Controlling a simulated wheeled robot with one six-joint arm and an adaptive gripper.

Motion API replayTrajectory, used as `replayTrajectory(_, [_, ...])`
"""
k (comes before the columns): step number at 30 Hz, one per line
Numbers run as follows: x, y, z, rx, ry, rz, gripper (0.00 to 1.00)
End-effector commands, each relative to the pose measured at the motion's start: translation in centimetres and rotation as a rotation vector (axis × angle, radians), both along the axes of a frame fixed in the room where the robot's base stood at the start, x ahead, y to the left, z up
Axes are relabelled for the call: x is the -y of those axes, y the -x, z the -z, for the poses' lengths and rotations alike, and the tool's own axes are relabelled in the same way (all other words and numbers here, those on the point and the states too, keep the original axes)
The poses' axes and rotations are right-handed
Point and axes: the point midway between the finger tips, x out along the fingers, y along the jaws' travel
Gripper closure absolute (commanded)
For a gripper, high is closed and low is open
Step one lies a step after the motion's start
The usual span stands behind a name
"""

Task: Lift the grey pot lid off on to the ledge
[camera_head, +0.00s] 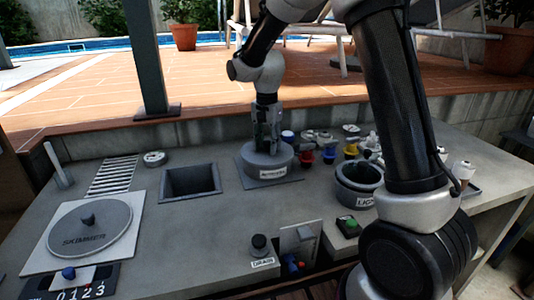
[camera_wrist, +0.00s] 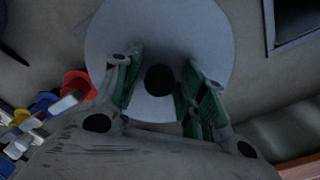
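The grey pot (camera_head: 268,171) stands on a square plate on the counter in the head view and has a label on its front. Its lid shows in the wrist view as a pale grey disc (camera_wrist: 160,28) with a dark round knob (camera_wrist: 160,80) at its middle. My gripper (camera_head: 267,143) points down over the pot, and hides the knob in the head view. In the wrist view my gripper (camera_wrist: 162,62) is open, with one green-padded finger on each side of the knob and gaps between. The ledge (camera_head: 205,121) runs along the back of the counter.
A square opening (camera_head: 190,182) lies left of the pot. Red, blue and yellow valve parts (camera_head: 328,152) and another round pot (camera_head: 360,180) stand to the right. A skimmer lid (camera_head: 88,228) is at far left. A post (camera_head: 148,60) rises from the ledge.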

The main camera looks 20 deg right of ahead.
Motion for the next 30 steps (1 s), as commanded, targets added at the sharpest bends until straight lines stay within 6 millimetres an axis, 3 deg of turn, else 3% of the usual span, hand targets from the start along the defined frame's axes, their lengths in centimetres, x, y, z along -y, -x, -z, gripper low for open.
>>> replayTrajectory(1, [0.0,0.0,0.0,0.0,0.0,0.0,0.74])
replayTrajectory(5, [0.0,0.0,0.0,0.0,0.0,0.0,0.98])
replayTrajectory(6, [0.0,0.0,0.0,0.0,0.0,0.0,1.0])
replayTrajectory(15, [0.0,0.0,-0.4,0.0,0.0,0.0,1.0])
replayTrajectory(30, [0.0,-0.1,-9.2,0.002,-0.001,0.0,1.0])
